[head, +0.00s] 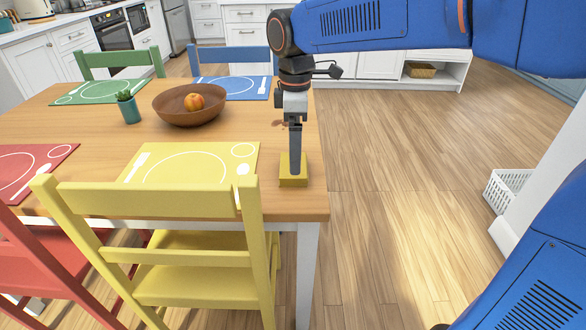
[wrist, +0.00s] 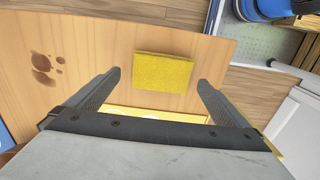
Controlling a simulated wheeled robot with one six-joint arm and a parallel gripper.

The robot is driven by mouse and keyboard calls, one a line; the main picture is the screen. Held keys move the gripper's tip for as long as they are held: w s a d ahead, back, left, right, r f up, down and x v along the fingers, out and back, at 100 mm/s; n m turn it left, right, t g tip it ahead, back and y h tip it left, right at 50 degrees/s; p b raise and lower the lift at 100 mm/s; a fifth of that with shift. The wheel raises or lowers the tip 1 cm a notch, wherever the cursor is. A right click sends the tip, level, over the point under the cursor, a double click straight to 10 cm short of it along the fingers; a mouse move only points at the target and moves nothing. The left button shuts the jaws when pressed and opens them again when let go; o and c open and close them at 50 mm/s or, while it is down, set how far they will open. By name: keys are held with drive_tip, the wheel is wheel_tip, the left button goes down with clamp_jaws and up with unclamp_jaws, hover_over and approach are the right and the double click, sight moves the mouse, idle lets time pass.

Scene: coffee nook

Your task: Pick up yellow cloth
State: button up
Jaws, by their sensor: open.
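The yellow cloth (head: 293,180) is a small folded block lying on the wooden table near its right front corner. In the wrist view the cloth (wrist: 162,72) lies flat, ahead of and between the two fingers. My gripper (head: 296,172) points down at the cloth in the head view, and its fingers overlap the cloth there. In the wrist view my gripper (wrist: 158,80) is open, with one finger on each side of the cloth and nothing held. Whether the fingertips touch the table cannot be told.
On the table (head: 90,132) are a brown bowl (head: 185,118) with a fruit, a small potted plant (head: 128,107), and several coloured placemats, the yellow one (head: 190,164) beside the cloth. A yellow chair (head: 190,250) stands in front. Brown stains (wrist: 43,68) mark the table. Open floor lies right.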

drive_tip(key=shift+s+a+f, duration=0.1)
drive_tip(key=shift+a+f, duration=0.05)
drive_tip(key=shift+f, duration=1)
drive_tip(key=shift+s+a+f, duration=0.1)
drive_tip(key=shift+f, duration=1.05)
drive_tip(key=shift+c, duration=0.6)
drive_tip(key=c, duration=0.9)
drive_tip(key=shift+r, duration=0.1)
wheel_tip(320, 180, up, 10)
